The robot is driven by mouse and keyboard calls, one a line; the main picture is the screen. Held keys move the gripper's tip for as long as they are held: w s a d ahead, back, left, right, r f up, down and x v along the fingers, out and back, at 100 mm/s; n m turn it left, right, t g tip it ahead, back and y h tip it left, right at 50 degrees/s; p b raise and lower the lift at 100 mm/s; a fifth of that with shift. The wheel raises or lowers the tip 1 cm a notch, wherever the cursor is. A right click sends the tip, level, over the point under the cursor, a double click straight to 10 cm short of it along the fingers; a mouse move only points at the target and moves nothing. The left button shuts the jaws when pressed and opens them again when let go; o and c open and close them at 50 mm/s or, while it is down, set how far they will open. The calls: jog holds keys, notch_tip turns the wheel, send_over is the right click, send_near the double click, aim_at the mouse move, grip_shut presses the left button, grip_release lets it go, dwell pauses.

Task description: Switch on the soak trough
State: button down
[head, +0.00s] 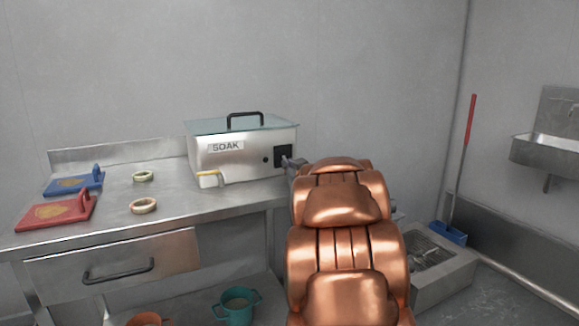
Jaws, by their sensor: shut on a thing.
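The soak trough (235,158) is a steel box labelled SOAK, standing on the steel table at the back wall. Its glass-like lid (215,127) is closed and has a black handle (245,117). A black panel (280,152) and a small dark round spot (265,160) are on its front right. My gripper (289,163) is at the black panel's right edge, shut on a small control there. My copper-coloured arm hides most of the gripper, and the control itself is too small and covered to make out. I cannot tell the switch's position.
A teal pot (237,308) is on the lower shelf. A floor basin (450,278), red-handled tool (470,120) and wall sink (545,150) are at right.

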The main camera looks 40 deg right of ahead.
aim_at(286, 159)
jog(key=shift+r+p, duration=0.3)
jog(key=shift+p, duration=0.35)
jog(key=shift+r+g+p, duration=0.3)
jog(key=shift+g+p, duration=0.1)
jog(key=shift+p, duration=0.85)
jog(key=g+y+p, duration=0.1)
jog(key=p, duration=0.4)
jog(key=shift+r+p, duration=0.4)
jog(key=g+p, duration=0.1)
jog(key=p, duration=0.4)
jog(key=r+g+p, duration=0.1)
jog(key=p, duration=0.4)
jog(key=shift+s+y, duration=0.1)
jog(key=shift+y, duration=0.3)
jog(key=g+p, duration=0.1)
jog(key=p, duration=0.2)
jog(key=shift+a, duration=0.1)
jog(key=p, duration=0.3)
jog(key=shift+r+g, duration=0.2)
jog(key=shift+g, duration=0.1)
jog(key=shift+y+p, duration=0.3)
jog(key=shift+p, duration=0.3)
jog(key=g+p, duration=0.1)
jog(key=p, duration=0.4)
jog(key=shift+r+n, duration=0.15)
jog(key=shift+n, duration=0.15)
jog(key=shift+f+g+y+p, duration=0.2)
jog(key=shift+g+y+p, duration=0.2)
jog(key=shift+p, duration=0.35)
